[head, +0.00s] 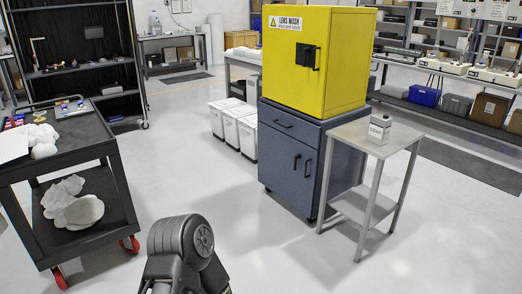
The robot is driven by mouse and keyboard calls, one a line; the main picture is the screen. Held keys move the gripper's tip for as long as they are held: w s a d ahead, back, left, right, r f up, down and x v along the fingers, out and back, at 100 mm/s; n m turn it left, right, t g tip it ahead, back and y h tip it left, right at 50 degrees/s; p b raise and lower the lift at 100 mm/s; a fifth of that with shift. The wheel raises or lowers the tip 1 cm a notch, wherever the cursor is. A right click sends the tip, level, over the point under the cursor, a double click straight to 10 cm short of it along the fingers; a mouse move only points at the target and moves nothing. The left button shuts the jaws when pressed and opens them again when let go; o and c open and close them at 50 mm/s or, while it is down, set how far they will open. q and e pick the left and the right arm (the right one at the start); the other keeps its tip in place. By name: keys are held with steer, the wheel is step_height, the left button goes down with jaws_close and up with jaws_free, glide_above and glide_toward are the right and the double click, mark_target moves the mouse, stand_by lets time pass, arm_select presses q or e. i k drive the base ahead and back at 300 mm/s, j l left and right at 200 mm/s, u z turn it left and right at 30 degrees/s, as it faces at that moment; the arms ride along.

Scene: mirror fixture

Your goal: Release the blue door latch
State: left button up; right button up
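A blue-grey cabinet (285,150) stands right of centre under a yellow cabinet. Its front has a drawer with a dark handle (283,124) at the top and a door section below. Two small dark fittings, one at the left (296,160) and one at the right (307,167), sit on that lower front; I cannot tell which is a latch. The lower front looks closed. Neither of my grippers shows; only a dark rounded link of my own arm is at the bottom, well short of the cabinet.
The yellow cabinet (340,75) has a black latch plate and handle (308,56). A black cart (75,150) is at left. Floor before the cabinet is clear.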

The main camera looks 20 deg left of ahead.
mark_target(299, 156)
steer(key=i+j+u, duration=0.25)
steer(key=i, duration=0.45)
steer(key=i+u, duration=0.25)
steer(key=i, duration=0.4)
steer(key=i+j+u, duration=0.1)
steer(key=i+j, duration=0.7)
steer(key=i, duration=0.15)
steer(key=i+j+u, duration=0.15)
steer(key=i+j, duration=0.2)
steer(key=i, duration=0.15)
steer(key=i+j, duration=0.35)
steer(key=i, duration=0.15)
steer(key=u, duration=0.05)
